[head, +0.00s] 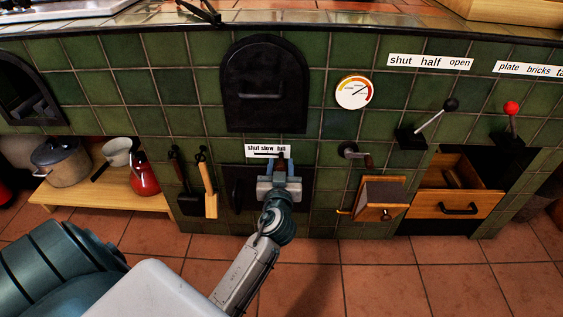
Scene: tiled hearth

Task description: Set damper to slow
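The damper is a small dark slider (281,155) under a white label (262,148) that reads shut, slow, full, on the green tiled front in the head view. The slider's visible part is at the label's right, below the word full. My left gripper (280,165) reaches up from below, its fingertips just under the label at the slider. The fingers stand apart, with the slider's dark end showing between their tips. I cannot make out contact. The slider's lower part is hidden by the gripper. My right gripper is not in view.
A dark arched door (265,85) is above the label, and a dark lower door (240,187) is behind my gripper. Brush and shovel (190,190) hang left. A crank (352,152), a small wooden box (380,197), an open drawer (455,203) and two levers (432,120) are right.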

